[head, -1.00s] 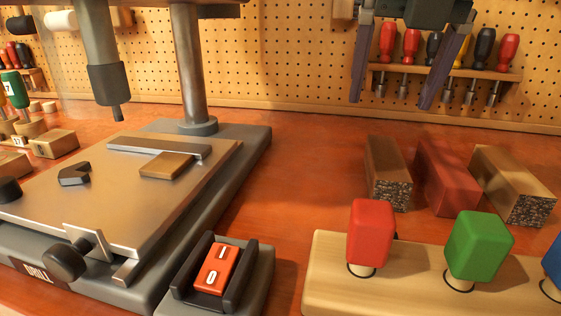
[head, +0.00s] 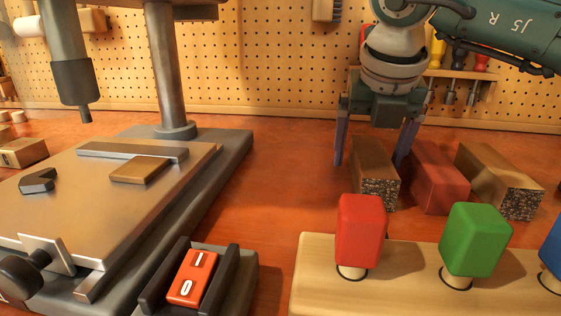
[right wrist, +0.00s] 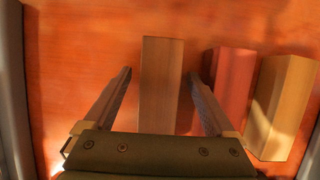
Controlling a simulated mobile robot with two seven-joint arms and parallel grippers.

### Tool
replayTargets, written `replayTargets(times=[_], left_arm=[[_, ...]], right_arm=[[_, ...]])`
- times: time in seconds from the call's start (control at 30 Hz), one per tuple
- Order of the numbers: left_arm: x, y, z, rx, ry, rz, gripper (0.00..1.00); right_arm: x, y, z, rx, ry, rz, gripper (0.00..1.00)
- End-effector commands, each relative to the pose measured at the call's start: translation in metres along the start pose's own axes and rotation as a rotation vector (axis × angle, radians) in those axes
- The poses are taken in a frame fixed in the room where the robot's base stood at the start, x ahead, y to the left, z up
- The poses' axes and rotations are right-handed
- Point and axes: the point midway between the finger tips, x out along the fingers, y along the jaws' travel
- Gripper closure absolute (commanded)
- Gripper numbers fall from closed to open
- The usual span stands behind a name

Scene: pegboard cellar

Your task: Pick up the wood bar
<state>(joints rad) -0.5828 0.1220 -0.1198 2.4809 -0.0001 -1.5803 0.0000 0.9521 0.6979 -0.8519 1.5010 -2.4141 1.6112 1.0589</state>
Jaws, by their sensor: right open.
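Three bars lie side by side on the orange-brown bench: a brown wood bar (head: 374,161) with a speckled end, a red bar (head: 438,177), and a lighter brown bar (head: 497,178) with a speckled end. My right gripper (head: 371,160) is open over the leftmost, brown wood bar, pointing down. In the right wrist view this brown bar (right wrist: 161,95) lies between the two spread fingers, with a gap on each side. The right finger is over the gap beside the red bar (right wrist: 229,85). My left gripper is not in view.
A light wooden block with red (head: 360,230), green (head: 475,240) and blue pegs stands in front of the bars. A drill press base (head: 225,165) and an orange switch (head: 192,278) are to the left. A pegboard (head: 270,60) with tools is behind.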

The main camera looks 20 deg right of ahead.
Motion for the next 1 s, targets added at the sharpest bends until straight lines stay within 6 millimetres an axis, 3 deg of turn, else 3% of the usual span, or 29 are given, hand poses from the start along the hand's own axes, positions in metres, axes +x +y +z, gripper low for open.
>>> replayTargets(times=[0.9,1.0], left_arm=[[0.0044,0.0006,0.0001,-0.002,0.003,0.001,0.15],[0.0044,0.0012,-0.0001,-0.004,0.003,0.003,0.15]], right_arm=[[0.0041,0.0003,-0.0021,0.0,0.001,0.001,0.1],[0.0041,0.0002,-0.0021,0.0,0.001,0.001,0.2]])
